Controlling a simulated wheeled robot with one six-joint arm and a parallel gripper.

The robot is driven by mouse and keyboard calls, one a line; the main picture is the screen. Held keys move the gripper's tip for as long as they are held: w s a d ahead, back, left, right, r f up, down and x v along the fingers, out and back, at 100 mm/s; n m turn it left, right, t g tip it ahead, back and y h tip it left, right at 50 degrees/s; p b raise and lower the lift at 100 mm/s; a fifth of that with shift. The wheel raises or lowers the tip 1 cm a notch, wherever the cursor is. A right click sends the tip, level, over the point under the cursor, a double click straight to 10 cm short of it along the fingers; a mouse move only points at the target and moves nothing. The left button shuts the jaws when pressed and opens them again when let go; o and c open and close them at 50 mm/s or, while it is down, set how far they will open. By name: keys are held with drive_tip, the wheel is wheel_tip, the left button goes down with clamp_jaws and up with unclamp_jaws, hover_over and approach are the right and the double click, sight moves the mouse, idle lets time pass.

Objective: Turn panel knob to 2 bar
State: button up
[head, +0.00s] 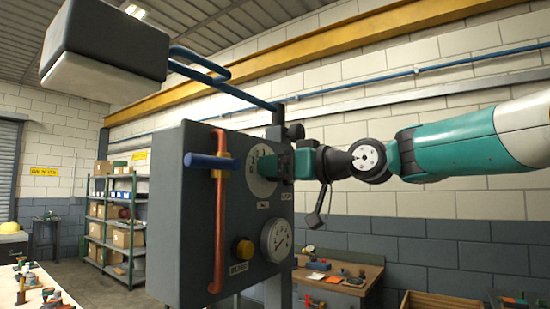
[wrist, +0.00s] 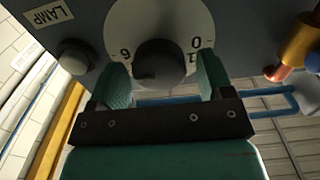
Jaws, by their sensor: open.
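The dark round panel knob (wrist: 160,64) sits in the middle of a white dial (wrist: 135,22) in the wrist view. Figures 6, 1 and 0 show on the dial; other figures are hidden, and I cannot read the knob's setting. My gripper (wrist: 161,72) is open, with one green finger on each side of the knob. A gap shows at each side, so the fingers look apart from it. In the head view my gripper (head: 284,164) is at the dial (head: 261,180) on the panel (head: 185,240), and it hides the knob.
A blue pipe (head: 215,85) runs above the panel. A workbench (head: 345,284) stands behind.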

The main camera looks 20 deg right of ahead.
drive_tip(key=shift+w+a, duration=0.3)
drive_tip(key=shift+w, duration=0.15)
drive_tip(key=c, duration=0.9)
